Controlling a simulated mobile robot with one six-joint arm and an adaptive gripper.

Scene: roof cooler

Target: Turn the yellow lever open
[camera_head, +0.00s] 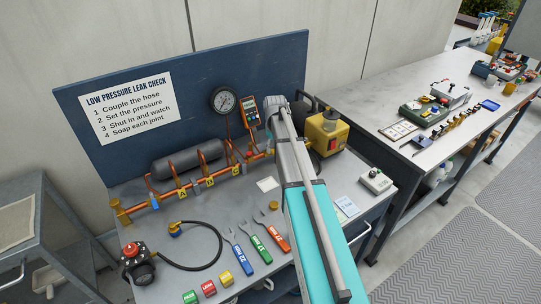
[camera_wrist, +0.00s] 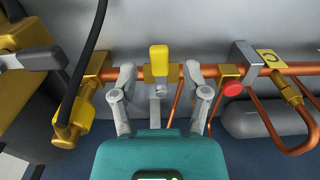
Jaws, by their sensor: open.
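The yellow lever (camera_wrist: 159,57) is in the middle of the wrist view. It sits on a brass valve body on the copper pipe (camera_wrist: 206,71). My gripper (camera_wrist: 158,75) is open, with one finger on each side of the lever and a gap on both sides. The fingertips are close to the pipe. In the head view my arm reaches over the bench to the right end of the pipe run (camera_head: 168,194), and it hides the lever and most of the gripper there.
A red round knob (camera_wrist: 232,89) is just right of the fingers. A black hose (camera_wrist: 83,70) hangs at the left. A grey cylinder (camera_head: 187,160), a pressure gauge (camera_head: 223,101) and a yellow pump (camera_head: 327,132) stand near the pipe. Wrenches (camera_head: 258,243) lie on the bench front.

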